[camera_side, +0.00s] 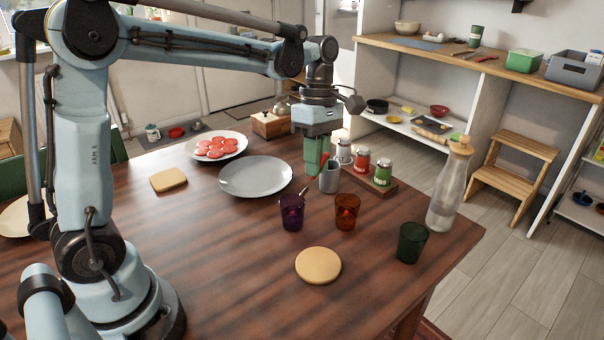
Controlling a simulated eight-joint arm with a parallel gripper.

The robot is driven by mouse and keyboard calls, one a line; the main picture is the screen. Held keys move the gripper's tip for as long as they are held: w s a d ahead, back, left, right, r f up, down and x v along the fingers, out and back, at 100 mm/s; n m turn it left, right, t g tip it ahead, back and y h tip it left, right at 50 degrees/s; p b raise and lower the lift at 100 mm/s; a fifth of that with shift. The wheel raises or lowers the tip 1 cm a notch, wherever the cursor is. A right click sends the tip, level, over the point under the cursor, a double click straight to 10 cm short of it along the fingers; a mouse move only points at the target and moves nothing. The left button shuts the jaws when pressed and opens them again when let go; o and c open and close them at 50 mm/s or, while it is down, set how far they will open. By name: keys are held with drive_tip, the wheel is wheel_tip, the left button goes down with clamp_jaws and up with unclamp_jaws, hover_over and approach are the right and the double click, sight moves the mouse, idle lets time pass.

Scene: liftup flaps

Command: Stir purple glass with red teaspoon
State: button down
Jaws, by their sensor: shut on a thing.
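The purple glass (291,213) stands upright on the wooden table, left of an orange glass. The red teaspoon (323,163) is tilted, its red handle up at my gripper and its lower end slanting down-left toward the purple glass's rim. I cannot tell whether that end is inside the rim or just behind it. My gripper (316,162), with green fingers, points down above and behind the purple glass. It is shut on the teaspoon's handle. A grey metal cup (330,178) stands just below and right of my gripper.
An orange glass (346,212) and a green glass (411,243) stand to the right. Shakers (383,172) sit on a wooden tray behind them, near a corked bottle (450,185). A grey plate (255,177) lies left. A round board (318,265) lies in front.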

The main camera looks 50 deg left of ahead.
sight(305, 190)
drive_tip(key=shift+s+a+f, duration=0.25)
drive_tip(key=shift+a+f, duration=0.15)
drive_tip(key=shift+f, duration=0.75)
drive_tip(key=shift+s+a+f, duration=0.2)
drive_tip(key=shift+a+f, duration=0.25)
drive_tip(key=shift+f, duration=0.7)
drive_tip(key=shift+s+a+f, duration=0.25)
drive_tip(key=shift+a+f, duration=0.15)
drive_tip(key=shift+f, duration=0.75)
drive_tip(key=shift+s, duration=0.2)
drive_tip(key=shift+w+d, duration=0.2)
drive_tip(key=shift+d, duration=0.1)
drive_tip(key=shift+a, duration=0.55)
drive_tip(key=shift+d, duration=0.25)
drive_tip(key=shift+s, duration=0.1)
